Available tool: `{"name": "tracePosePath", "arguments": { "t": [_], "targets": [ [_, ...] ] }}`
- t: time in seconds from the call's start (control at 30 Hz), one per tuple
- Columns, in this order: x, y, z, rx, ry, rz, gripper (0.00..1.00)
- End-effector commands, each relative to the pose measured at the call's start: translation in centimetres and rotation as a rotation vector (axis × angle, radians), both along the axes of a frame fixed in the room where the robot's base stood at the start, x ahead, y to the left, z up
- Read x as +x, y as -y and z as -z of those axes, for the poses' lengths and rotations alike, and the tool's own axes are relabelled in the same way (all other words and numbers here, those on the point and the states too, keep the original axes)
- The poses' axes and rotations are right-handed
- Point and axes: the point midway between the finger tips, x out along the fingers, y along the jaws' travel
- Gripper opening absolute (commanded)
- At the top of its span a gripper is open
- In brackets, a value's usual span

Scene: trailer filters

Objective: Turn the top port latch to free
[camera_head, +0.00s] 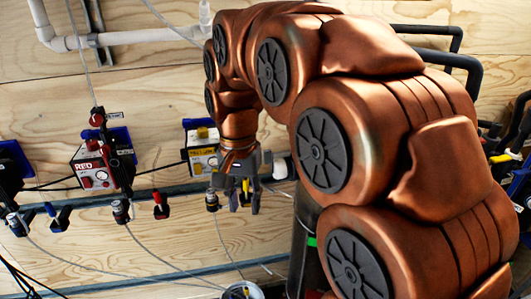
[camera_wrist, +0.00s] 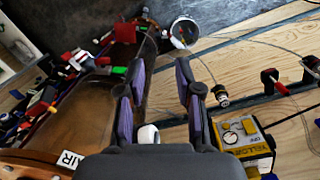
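My gripper (camera_head: 244,203) hangs in front of the plywood wall, just right of the yellow box (camera_head: 202,150). In the wrist view my gripper (camera_wrist: 162,60) has its two dark purple fingers apart, with nothing between them. The yellow box (camera_wrist: 240,136) lies right of the fingers there. A brown cylinder (camera_wrist: 88,110) with an AIR label is left of the fingers. Small red handles show on the rail, one in the head view (camera_head: 161,206) and one in the wrist view (camera_wrist: 272,80). I cannot tell which part is the top port latch.
A box labelled RED (camera_head: 94,168) is on the wall at left. A metal rail (camera_head: 175,190) and thin hoses run across the plywood. A round fitting (camera_wrist: 184,31) is beyond the fingertips. My arm hides much of the right side.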

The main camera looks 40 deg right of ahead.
Motion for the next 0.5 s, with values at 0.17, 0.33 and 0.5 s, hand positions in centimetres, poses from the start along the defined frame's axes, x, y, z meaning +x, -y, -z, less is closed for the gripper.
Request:
{"name": "tracePosePath", "arguments": {
  "t": [0.17, 0.33, 0.5],
  "targets": [
    [4.4, 3.1, -2.1, -0.018, 0.020, 0.248, 0.34],
    [7.8, 6.3, -3.8, -0.032, 0.037, 0.488, 0.34],
    [10.7, 9.9, -5.2, -0.045, 0.051, 0.727, 0.34]
  ]
}}
